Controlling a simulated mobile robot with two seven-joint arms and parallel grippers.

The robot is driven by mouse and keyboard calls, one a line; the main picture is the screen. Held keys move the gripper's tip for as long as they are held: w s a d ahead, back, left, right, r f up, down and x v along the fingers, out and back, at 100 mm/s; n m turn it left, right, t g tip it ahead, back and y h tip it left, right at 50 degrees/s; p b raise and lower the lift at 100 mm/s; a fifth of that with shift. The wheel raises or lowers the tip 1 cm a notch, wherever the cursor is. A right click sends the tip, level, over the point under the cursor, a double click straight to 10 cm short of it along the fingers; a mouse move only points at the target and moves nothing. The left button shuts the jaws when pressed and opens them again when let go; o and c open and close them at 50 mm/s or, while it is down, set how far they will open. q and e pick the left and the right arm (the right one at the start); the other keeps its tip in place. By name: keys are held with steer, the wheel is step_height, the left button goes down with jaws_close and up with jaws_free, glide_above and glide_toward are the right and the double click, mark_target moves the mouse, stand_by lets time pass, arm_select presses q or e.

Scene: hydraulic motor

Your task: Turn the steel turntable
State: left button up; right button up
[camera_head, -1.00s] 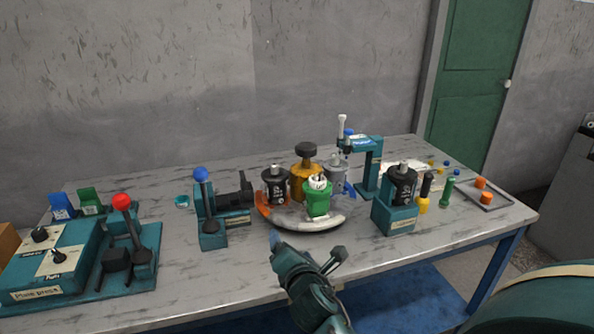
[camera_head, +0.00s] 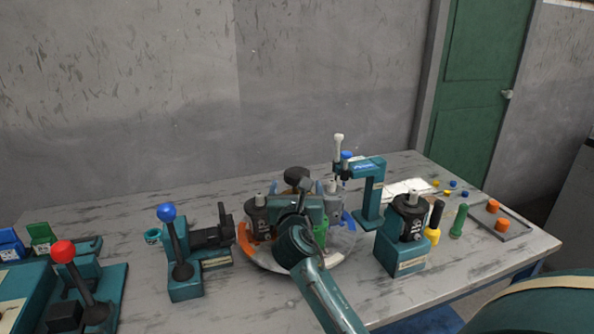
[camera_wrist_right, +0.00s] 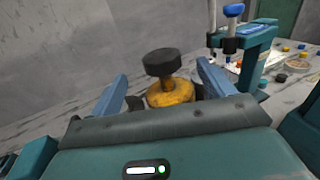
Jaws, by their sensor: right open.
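The turntable (camera_head: 262,259) is a round plate on the table with orange and pale rim sections. It carries a black cylinder (camera_head: 257,222), a green part (camera_head: 320,233) mostly hidden by my arm, and a central post with a dark knob (camera_head: 296,175). In the right wrist view the dark knob (camera_wrist_right: 163,62) sits on a yellow-orange hub (camera_wrist_right: 170,93). My right gripper (camera_wrist_right: 163,85) is open, its two blue fingers spread to either side of the knob and hub in that view. I cannot tell whether they touch. My left gripper is not in view.
A blue-knobbed lever station (camera_head: 178,262) and a black motor part (camera_head: 210,238) stand left of the turntable. A teal press frame (camera_head: 371,190) stands behind right. A teal block with a black cylinder (camera_head: 398,250) stands at right. A tray with orange plugs (camera_head: 510,228) lies far right.

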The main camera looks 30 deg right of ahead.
mark_target(297, 170)
steer(key=x, duration=0.8)
steer(key=shift+w+d+b, duration=0.3)
steer(key=shift+w+d, duration=0.05)
steer(key=shift+w, duration=0.1)
steer(key=shift+c, duration=0.3)
steer(key=shift+f, duration=0.1)
steer(key=c, duration=1.3)
